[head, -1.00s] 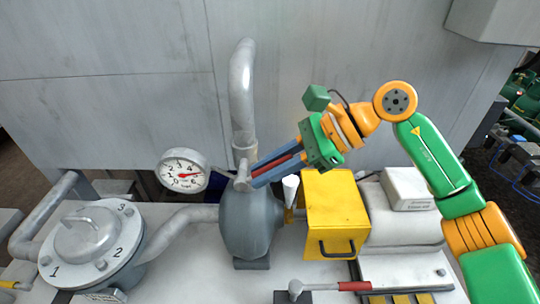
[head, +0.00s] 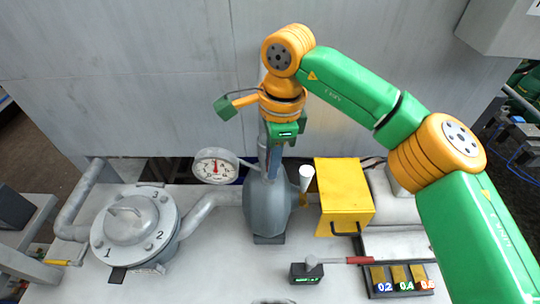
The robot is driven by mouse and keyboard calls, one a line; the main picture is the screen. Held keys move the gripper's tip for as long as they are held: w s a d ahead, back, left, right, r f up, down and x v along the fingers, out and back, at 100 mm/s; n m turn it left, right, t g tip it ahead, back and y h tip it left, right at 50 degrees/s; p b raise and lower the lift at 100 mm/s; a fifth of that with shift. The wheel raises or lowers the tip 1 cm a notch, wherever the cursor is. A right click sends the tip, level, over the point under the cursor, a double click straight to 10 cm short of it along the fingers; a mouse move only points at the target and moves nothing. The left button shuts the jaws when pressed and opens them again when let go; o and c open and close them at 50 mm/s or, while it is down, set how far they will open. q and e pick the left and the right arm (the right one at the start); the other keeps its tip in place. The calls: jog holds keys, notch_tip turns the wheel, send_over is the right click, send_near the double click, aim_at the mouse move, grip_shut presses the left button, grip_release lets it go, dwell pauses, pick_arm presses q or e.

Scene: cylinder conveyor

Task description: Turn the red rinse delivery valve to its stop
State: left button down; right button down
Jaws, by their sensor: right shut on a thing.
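The grey rounded vessel (head: 268,210) stands in the middle of the bench, with the rinse delivery valve at its top neck. My right gripper (head: 271,168) comes down over that neck from above, its fingers pointing down and shut on the valve's lever. The red of this lever is hidden behind the fingers and gripper body now. A round pressure gauge (head: 216,167) sits left of the neck, its needle pointing about straight up. My left gripper is not in view.
A lidded flange marked 1 and 2 (head: 134,228) stands at the left. A separate red-handled tool (head: 345,260) lies in front, near blocks marked 0.2, 0.4 and 0.6 (head: 403,284).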

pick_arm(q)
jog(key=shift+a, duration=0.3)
pick_arm(e)
jog(key=shift+a+f+h, duration=0.1)
jog(key=shift+a+h, duration=0.15)
jog(key=shift+h, duration=0.25)
jog(key=c, duration=0.8)
grip_release()
jog(key=shift+c, duration=0.2)
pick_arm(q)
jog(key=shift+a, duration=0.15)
pick_arm(e)
jog(key=shift+o, duration=0.3)
jog(key=shift+a, duration=0.15)
notch_tip(320, 180, up, 6)
jog(key=shift+a+r, duration=0.1)
jog(key=shift+r, duration=0.15)
jog(key=shift+s+r, duration=0.1)
jog(key=shift+r, duration=0.2)
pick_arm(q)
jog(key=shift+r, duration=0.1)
